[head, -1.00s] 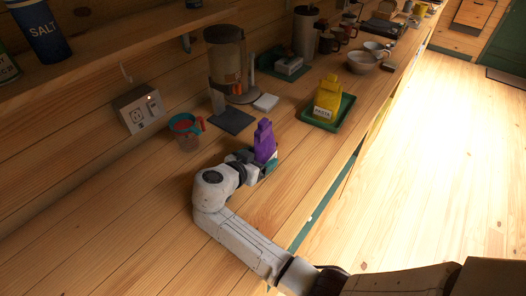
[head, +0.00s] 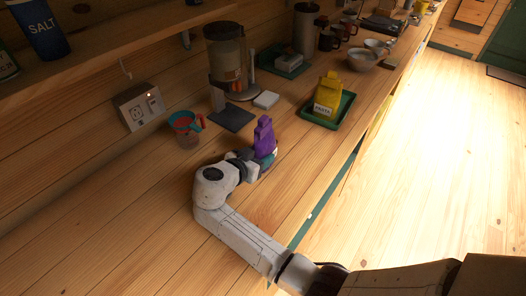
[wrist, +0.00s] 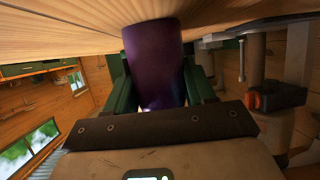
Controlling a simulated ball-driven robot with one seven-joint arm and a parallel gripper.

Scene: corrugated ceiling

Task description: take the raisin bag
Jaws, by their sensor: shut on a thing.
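The raisin bag appears to be the purple bag (head: 264,136), which stands upright with a narrow top; no lettering on it is readable. My gripper (head: 262,159) is at its lower part, low over the wooden counter, and is shut on it. In the wrist view the purple bag (wrist: 154,65) sits between the two green fingers and fills the middle of the picture. Its lower part is partly hidden by the gripper in the head view. I cannot tell whether its base touches the counter.
A yellow pasta bag (head: 328,94) stands on a green tray (head: 345,111) to the right. The counter (head: 120,215) at left is clear.

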